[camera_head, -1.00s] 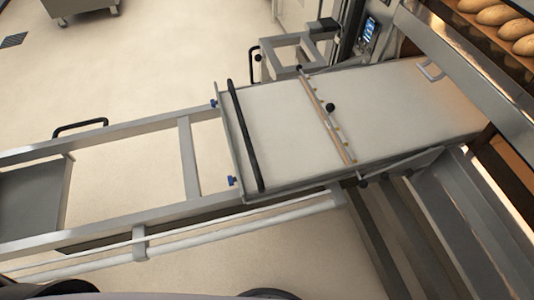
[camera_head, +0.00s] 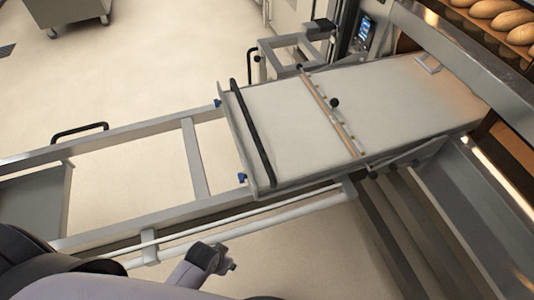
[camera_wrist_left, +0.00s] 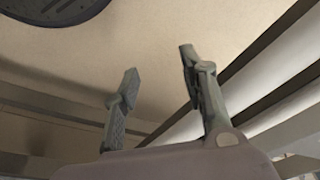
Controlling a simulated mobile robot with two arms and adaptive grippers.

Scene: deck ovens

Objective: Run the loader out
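The loader (camera_head: 395,100) is a long, pale flat bed on a grey metal frame. Its right end reaches the oven mouth. A black handle bar (camera_head: 250,130) crosses its left end. A thin crossbar (camera_head: 330,112) with a black knob lies across its middle. My left gripper (camera_head: 228,267) is at the bottom of the head view, below the frame's white side rail (camera_head: 240,222) and apart from the handle bar. In the left wrist view its two fingers (camera_wrist_left: 158,75) are spread with nothing between them. My right gripper is not in view.
Bare frame rails (camera_head: 130,135) extend left from the bed, with a small black handle (camera_head: 80,131) on the far rail. Loaves (camera_head: 497,18) sit in the upper oven deck. A grey cart (camera_head: 70,12) stands far back left. The floor behind the frame is clear.

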